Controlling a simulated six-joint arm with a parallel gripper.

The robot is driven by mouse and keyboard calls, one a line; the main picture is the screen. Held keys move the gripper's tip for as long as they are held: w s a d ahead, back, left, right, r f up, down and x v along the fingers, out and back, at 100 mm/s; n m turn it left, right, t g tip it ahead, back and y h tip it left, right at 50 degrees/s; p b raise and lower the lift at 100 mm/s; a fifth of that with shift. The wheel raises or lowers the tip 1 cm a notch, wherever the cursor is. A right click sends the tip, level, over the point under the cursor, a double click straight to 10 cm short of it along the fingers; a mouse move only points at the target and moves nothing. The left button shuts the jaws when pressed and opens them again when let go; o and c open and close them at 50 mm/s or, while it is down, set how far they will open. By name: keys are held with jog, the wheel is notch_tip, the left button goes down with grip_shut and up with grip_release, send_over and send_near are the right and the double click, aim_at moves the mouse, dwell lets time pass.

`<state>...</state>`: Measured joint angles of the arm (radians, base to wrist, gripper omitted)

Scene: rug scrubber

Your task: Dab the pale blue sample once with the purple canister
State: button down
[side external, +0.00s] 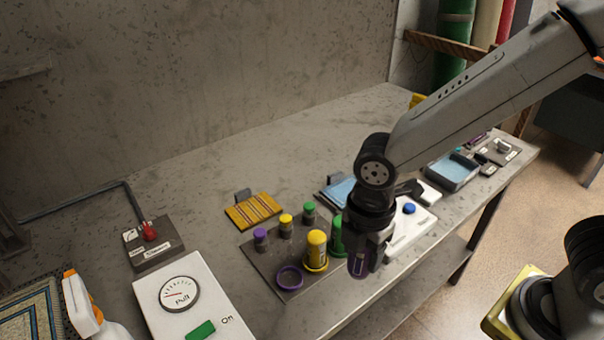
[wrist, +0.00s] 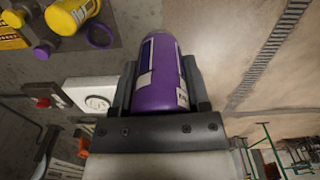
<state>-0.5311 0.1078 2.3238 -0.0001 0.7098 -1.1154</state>
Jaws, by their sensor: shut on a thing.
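My gripper (side external: 362,256) is shut on the purple canister (side external: 359,264) and holds it in the air near the table's front edge, right of the canister holder. In the wrist view the purple canister (wrist: 160,75) lies between both fingers, with a white label on its side. The pale blue sample (side external: 342,192) lies on a dark backing on the table behind my arm, which partly hides it. The canister is well apart from the sample.
A dark holder (side external: 262,268) carries a yellow canister (side external: 316,250), a green canister (side external: 336,236), an empty purple ring (side external: 289,278) and several small capped pieces. A yellow striped sample (side external: 254,210) lies behind it. A gauge box (side external: 190,297) stands at left, a blue tray (side external: 453,171) at right.

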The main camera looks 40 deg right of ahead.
jog(key=c, duration=0.7)
grip_release()
jog(key=c, duration=0.6)
jog(key=shift+o, duration=0.2)
jog(key=shift+w, duration=0.45)
jog(key=w+d+f+m, duration=0.2)
jog(key=w+d+m, duration=0.1)
jog(key=w+d, duration=0.9)
jog(key=w+d+f+m, duration=0.2)
jog(key=w+d+m, duration=0.1)
jog(key=w+d, duration=0.8)
jog(key=shift+w+d+f, duration=0.35)
jog(key=shift+w+f, duration=0.05)
jog(key=shift+w, duration=0.6)
